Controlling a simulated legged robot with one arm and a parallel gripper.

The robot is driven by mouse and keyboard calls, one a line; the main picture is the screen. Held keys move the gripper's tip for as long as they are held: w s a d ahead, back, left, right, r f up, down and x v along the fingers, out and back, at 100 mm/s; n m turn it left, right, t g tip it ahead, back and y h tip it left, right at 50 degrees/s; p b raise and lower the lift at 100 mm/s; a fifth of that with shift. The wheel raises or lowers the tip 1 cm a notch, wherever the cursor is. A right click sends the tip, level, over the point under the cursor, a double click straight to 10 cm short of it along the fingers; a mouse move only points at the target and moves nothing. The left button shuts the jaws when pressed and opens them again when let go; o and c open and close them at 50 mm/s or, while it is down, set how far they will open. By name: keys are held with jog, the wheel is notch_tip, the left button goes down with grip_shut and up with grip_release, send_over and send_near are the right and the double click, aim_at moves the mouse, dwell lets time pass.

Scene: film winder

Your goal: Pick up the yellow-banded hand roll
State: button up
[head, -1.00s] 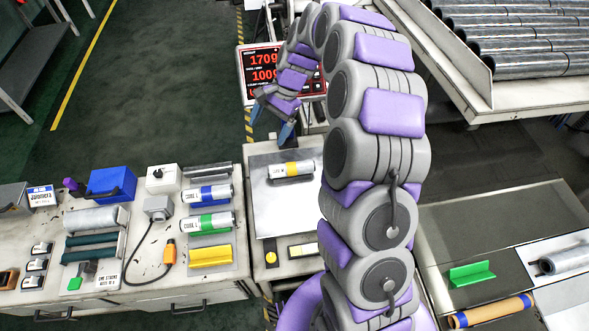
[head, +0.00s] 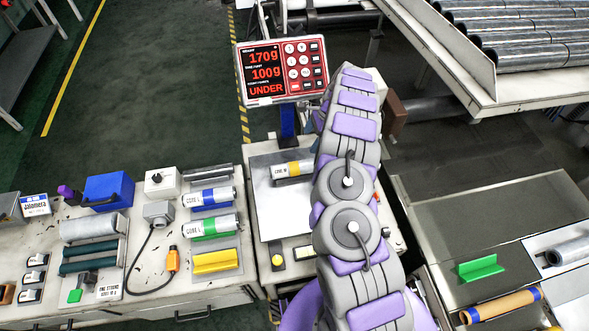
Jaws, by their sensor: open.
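The yellow-banded hand roll (head: 284,171) is a silvery cylinder with a yellow band and dark lettering. It lies on its side on the metal plate (head: 268,214) of the scale. My grey and purple arm passes in front of the plate and covers the roll's right end. My gripper is hidden behind the arm in the head view, so its place relative to the roll does not show.
The scale display (head: 277,71) reads 170g, 100g and UNDER. A blue-banded roll (head: 211,196) and a green-banded roll (head: 210,226) lie on the left bench above a yellow holder (head: 215,262). A green holder (head: 480,268) and an orange-brown roll (head: 500,306) are at right.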

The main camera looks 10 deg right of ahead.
aim_at(297, 164)
jog(key=b+x, duration=0.3)
jog(key=x, duration=0.9)
jog(key=shift+f, duration=0.2)
jog(key=b+x, duration=0.2)
jog(key=x, duration=0.3)
jog(key=shift+d, duration=0.1)
jog(key=c, duration=1.3)
